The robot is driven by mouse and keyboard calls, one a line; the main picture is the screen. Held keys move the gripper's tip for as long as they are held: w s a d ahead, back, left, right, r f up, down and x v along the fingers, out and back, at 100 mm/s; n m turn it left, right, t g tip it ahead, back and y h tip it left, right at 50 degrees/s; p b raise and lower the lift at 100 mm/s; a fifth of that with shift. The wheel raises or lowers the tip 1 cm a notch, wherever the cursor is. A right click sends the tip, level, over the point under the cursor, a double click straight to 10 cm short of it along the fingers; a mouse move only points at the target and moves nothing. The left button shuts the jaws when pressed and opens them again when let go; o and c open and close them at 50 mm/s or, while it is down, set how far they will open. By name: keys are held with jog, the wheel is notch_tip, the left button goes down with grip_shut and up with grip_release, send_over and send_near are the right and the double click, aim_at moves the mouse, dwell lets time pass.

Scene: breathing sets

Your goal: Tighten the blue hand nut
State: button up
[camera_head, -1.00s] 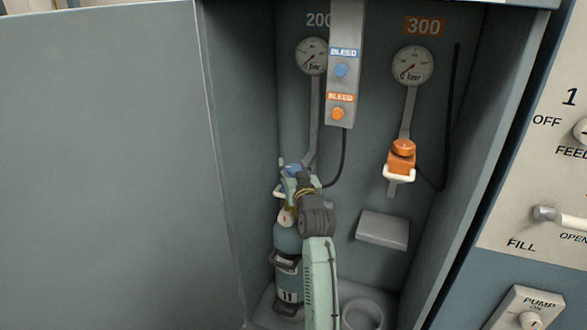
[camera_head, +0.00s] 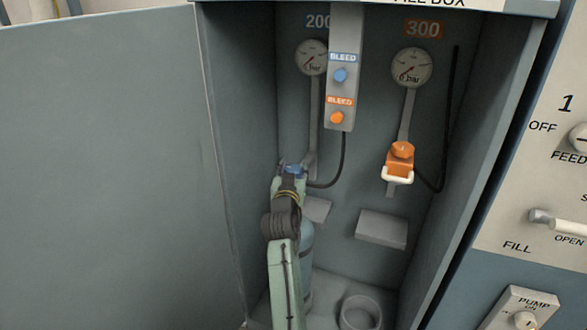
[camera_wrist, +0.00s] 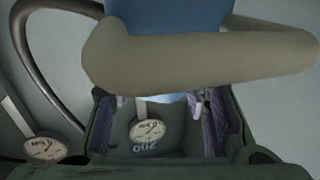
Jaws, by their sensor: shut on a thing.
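The blue hand nut (camera_head: 293,169) is at the lower end of the left, 200-marked line, above the blue cylinder (camera_head: 307,262). My gripper (camera_head: 290,175) is shut on the nut and hides most of it. In the wrist view my gripper's dark fingers (camera_wrist: 160,112) stand either side, with a beige bar (camera_wrist: 200,62) crossing in front. A blue part (camera_wrist: 175,14) shows above that bar. The contact between fingers and nut is hidden there. My arm covers much of the cylinder in the head view.
The 200 gauge (camera_head: 312,57) and the bleed panel (camera_head: 341,110) are above. The orange fitting (camera_head: 400,158) with its white yoke hangs right, above a grey block (camera_head: 382,229). An empty ring holder (camera_head: 360,312) is on the floor. The cabinet walls enclose the arm; the open door is left.

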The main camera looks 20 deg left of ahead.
aim_at(293, 168)
jog(key=m+h+b, duration=0.1)
jog(key=h+b, duration=0.1)
jog(key=b, duration=0.1)
jog(key=f+m+h+b, duration=0.1)
jog(key=m+h+b, duration=0.1)
jog(key=h+b, duration=0.1)
jog(key=shift+a+m+h+b, duration=0.15)
jog(key=shift+m+h+b, duration=0.15)
jog(key=m+h+b, duration=0.1)
jog(key=b, duration=0.1)
jog(key=m+h+b, duration=0.1)
jog(key=h, duration=0.1)
jog(key=shift+r+h+b, duration=0.25)
jog(key=shift+h+b, duration=0.05)
jog(key=shift+b, duration=0.05)
jog(key=shift+r+m+g+h+b, duration=0.15)
jog(key=shift+m+g+h+b, duration=0.75)
jog(key=shift+m+h+b, duration=0.65)
jog(key=shift+r+h+p, duration=0.1)
jog(key=shift+h+p, duration=0.2)
jog(key=shift+h, duration=0.15)
jog(key=o, duration=1.2)
jog(key=shift+r, duration=0.1)
notch_tip(293, 168, up, 10)
jog(key=shift+f, duration=0.1)
